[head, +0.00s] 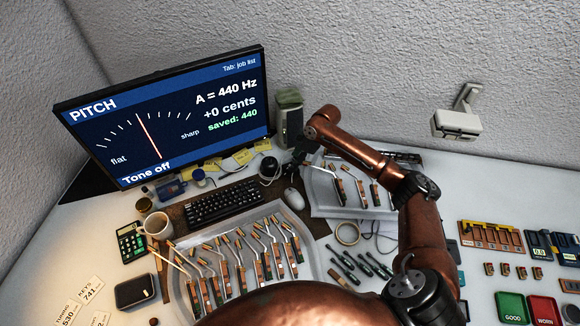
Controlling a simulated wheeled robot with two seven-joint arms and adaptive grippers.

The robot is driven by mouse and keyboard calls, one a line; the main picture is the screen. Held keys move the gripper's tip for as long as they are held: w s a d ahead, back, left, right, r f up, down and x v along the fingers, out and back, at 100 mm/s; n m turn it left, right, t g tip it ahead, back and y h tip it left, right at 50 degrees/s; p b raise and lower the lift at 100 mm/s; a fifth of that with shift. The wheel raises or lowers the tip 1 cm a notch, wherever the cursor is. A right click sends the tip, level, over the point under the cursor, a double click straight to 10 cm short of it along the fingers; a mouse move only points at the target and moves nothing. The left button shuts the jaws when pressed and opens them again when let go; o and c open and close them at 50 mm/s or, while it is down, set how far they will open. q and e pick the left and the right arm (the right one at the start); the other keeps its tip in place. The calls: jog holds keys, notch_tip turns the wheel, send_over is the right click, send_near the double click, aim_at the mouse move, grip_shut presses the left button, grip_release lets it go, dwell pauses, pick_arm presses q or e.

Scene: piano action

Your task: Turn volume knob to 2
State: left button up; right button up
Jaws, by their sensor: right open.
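The monitor (175,115) shows PITCH, A = 440 Hz, +0 cents and Tone off. A small dark round unit (269,169) stands right of the keyboard; it may carry the volume knob, but no scale or number on it can be read. A tall grey-green box (289,118) like a speaker stands behind it. My right gripper (291,160) is open, pointing down beside the round unit, near its right side. The gripper is small and dark here, and I cannot tell whether it touches the unit. My left gripper is not in view.
A keyboard (223,203) and white mouse (293,198) lie in front of the round unit. A tray of piano action parts (245,265) fills the front middle. A mug (157,225) and calculator (131,242) are at left. Green and red bins (527,309) are at right.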

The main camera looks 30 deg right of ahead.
jog(key=shift+b+x, duration=0.35)
jog(key=shift+x, duration=2.05)
jog(key=c, duration=1.1)
